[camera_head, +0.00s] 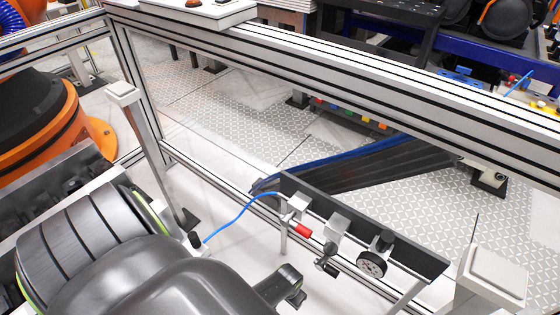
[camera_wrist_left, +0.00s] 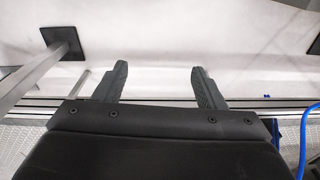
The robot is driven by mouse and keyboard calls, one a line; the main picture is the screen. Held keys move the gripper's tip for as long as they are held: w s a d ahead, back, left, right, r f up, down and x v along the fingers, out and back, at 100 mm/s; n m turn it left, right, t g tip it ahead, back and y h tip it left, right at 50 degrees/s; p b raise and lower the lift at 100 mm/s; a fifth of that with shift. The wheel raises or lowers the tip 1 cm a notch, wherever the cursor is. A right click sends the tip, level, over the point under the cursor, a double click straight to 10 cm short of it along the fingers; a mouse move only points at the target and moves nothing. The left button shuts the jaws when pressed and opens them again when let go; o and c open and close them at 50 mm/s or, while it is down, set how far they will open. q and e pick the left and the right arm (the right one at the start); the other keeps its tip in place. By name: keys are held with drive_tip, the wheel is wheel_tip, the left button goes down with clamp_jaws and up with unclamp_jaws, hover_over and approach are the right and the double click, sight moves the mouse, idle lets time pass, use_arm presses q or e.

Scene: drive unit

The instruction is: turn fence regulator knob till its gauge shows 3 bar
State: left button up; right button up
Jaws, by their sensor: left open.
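The regulator unit (camera_head: 335,228) is mounted on a dark bar along the fence in the head view. A round gauge (camera_head: 372,264) with a dark dial sits at its right. Its reading is too small to tell. A dark knob-like part (camera_head: 383,241) sits just above the gauge; I cannot tell for certain that it is the regulator knob. My left gripper (camera_head: 297,295) is below and left of the gauge, apart from it. The left wrist view shows its two fingers (camera_wrist_left: 158,75) spread and empty, with neither knob nor gauge between them. My right gripper is not in view.
A blue hose (camera_head: 228,222) runs to the unit's left end, beside a red fitting (camera_head: 302,230). The fence rail (camera_head: 350,75) crosses above. A pale post (camera_head: 490,280) stands at right. An orange machine (camera_head: 60,125) is at far left.

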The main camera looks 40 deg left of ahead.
use_arm(q)
drive_tip(key=shift+s+a+f, duration=0.25)
drive_tip(key=shift+s+f, duration=0.3)
drive_tip(key=shift+s, duration=0.35)
drive_tip(key=s+a+f, duration=0.2)
drive_tip(key=s, duration=0.6)
drive_tip(key=s+a+f, duration=0.2)
drive_tip(key=s+f, duration=0.1)
drive_tip(key=s, duration=0.5)
drive_tip(key=s+a+f, duration=0.2)
drive_tip(key=s+f, duration=0.1)
drive_tip(key=s, duration=0.6)
drive_tip(key=shift+f+y, duration=0.2)
drive_tip(key=shift+y, duration=0.1)
idle(1.0)
